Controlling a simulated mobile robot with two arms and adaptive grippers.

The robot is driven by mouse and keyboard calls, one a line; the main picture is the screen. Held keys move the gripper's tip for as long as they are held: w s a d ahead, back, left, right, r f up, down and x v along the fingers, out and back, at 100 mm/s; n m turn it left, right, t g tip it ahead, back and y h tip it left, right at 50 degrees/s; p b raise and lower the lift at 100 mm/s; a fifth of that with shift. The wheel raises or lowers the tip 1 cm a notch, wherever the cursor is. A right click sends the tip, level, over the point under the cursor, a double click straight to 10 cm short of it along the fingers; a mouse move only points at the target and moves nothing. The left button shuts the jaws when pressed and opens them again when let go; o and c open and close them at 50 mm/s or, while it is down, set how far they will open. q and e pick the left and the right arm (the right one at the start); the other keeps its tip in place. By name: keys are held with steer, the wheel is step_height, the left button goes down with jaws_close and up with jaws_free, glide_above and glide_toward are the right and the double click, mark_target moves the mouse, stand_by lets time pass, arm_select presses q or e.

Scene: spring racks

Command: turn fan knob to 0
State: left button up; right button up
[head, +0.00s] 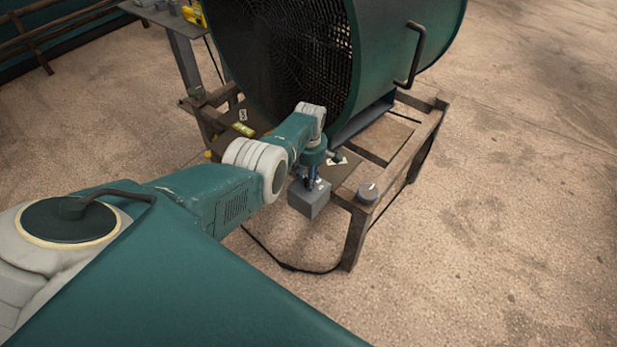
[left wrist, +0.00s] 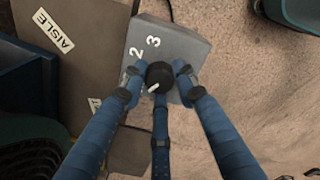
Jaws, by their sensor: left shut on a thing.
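The fan knob (left wrist: 159,76) is a black round knob with a white pointer line on a grey control box (left wrist: 187,48). In the left wrist view, white numbers 2 and 3 show above the knob, and the line slants toward the lower left. Other numbers are hidden by the fingers. My left gripper (left wrist: 157,82) has its blue fingers closed around the knob. In the head view, my left gripper (head: 313,178) is over the grey box (head: 308,199) at the stand's front edge, and the knob is hidden. My right gripper is not in view.
The large green drum fan (head: 385,70) stands on a wooden stand (head: 404,160) behind the box. A cable (head: 290,266) lies on the floor. The floor to the right is clear.

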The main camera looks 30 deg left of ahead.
arm_select(q)
steer(key=shift+d+n, duration=0.25)
steer(key=shift+n, duration=0.05)
steer(key=o, duration=1.1)
steer(key=shift+w, duration=0.1)
steer(key=shift+o, duration=0.2)
steer(key=shift+a, duration=0.1)
steer(key=shift+r, duration=0.8)
step_height(320, 180, up, 10)
steer(key=shift+d+r, duration=0.2)
steer(key=shift+d, duration=0.05)
